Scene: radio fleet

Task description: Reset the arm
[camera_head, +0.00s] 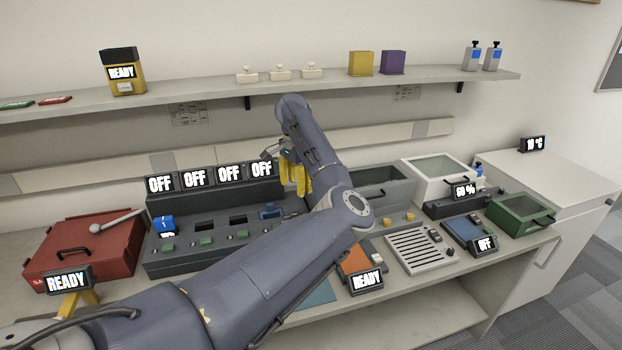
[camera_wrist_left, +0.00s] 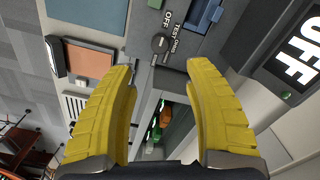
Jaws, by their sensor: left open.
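My left arm reaches in from the lower left in the head view and spans the bench. Its gripper (camera_head: 294,175) has yellow fingers and hangs at the right end of the dark charger unit (camera_head: 215,190), partly hidden by the arm. In the left wrist view the two yellow fingers of the left gripper (camera_wrist_left: 160,75) are spread apart with nothing held between them. Whether the fingers touch anything, I cannot tell. My right gripper is not in view.
A red case (camera_head: 85,245) stands at the left. A grey bin (camera_head: 385,190), a white lidded box (camera_head: 437,178), a slotted white tray (camera_head: 419,250) and a green box (camera_head: 519,214) are at the right. The wall shelf (camera_head: 200,96) runs above.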

